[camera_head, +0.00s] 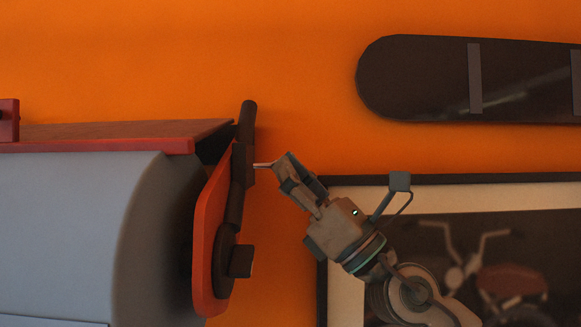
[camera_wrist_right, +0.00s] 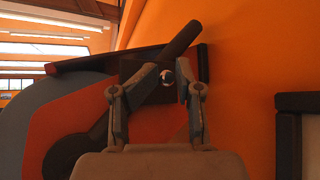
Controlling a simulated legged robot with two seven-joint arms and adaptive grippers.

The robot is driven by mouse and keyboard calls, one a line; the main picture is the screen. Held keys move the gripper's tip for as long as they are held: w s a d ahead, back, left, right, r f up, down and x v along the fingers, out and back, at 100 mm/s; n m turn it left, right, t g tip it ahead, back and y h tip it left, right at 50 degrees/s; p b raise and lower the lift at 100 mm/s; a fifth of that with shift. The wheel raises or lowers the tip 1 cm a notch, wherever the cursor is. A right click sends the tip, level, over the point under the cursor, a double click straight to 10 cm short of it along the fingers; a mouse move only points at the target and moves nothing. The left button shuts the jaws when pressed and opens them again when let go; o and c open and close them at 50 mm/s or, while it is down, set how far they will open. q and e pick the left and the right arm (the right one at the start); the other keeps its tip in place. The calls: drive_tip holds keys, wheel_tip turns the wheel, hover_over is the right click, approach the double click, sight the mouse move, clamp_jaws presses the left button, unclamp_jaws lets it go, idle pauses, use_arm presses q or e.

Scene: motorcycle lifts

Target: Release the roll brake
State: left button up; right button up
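The roll brake appears to be the long dark lever (camera_head: 235,190) on the red-orange side plate (camera_head: 207,245) of a grey machine. Its dark block carries a thin metal pin (camera_head: 264,165) pointing toward my right gripper (camera_head: 284,170). In the wrist view the lever (camera_wrist_right: 182,40) slants up to the right, and the pin's round silver end (camera_wrist_right: 166,77) shows between the fingers of my right gripper (camera_wrist_right: 156,80), nearer the right one. The fingers are apart, and no grip on the pin is visible. Contact cannot be told. My left gripper is out of view.
The machine has a rounded grey body (camera_head: 70,220) and a red top (camera_head: 100,142). A framed motorcycle picture (camera_head: 450,180) hangs behind my right arm on the orange wall. A dark rounded board (camera_head: 420,80) is above it.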

drive_tip(key=shift+s+r, duration=0.15)
drive_tip(key=shift+s, duration=0.05)
clamp_jaws()
drive_tip(key=shift+c, duration=1.7)
unclamp_jaws()
drive_tip(key=shift+a, duration=0.35)
drive_tip(key=shift+s+a, duration=0.1)
drive_tip(key=shift+a, duration=0.05)
drive_tip(key=shift+n+g+y, duration=0.3)
drive_tip(key=shift+g, duration=0.4)
drive_tip(key=n+g, duration=0.1)
drive_tip(key=g, duration=0.2)
drive_tip(key=w+n+g+y, duration=0.1)
drive_tip(key=n+g, duration=0.1)
drive_tip(key=g, duration=0.2)
drive_tip(key=w+n+g, duration=0.1)
drive_tip(key=g, duration=0.2)
drive_tip(key=shift+n+g+y, duration=0.3)
drive_tip(key=shift+y, duration=0.1)
drive_tip(key=shift+w+n+g+h, duration=0.15)
drive_tip(key=shift+n+g+h, duration=0.45)
drive_tip(key=shift+g, duration=1.25)
drive_tip(key=shift+w+n+g+h, duration=0.1)
drive_tip(key=shift+n+g, duration=0.9)
drive_tip(key=shift+g, duration=0.85)
clamp_jaws()
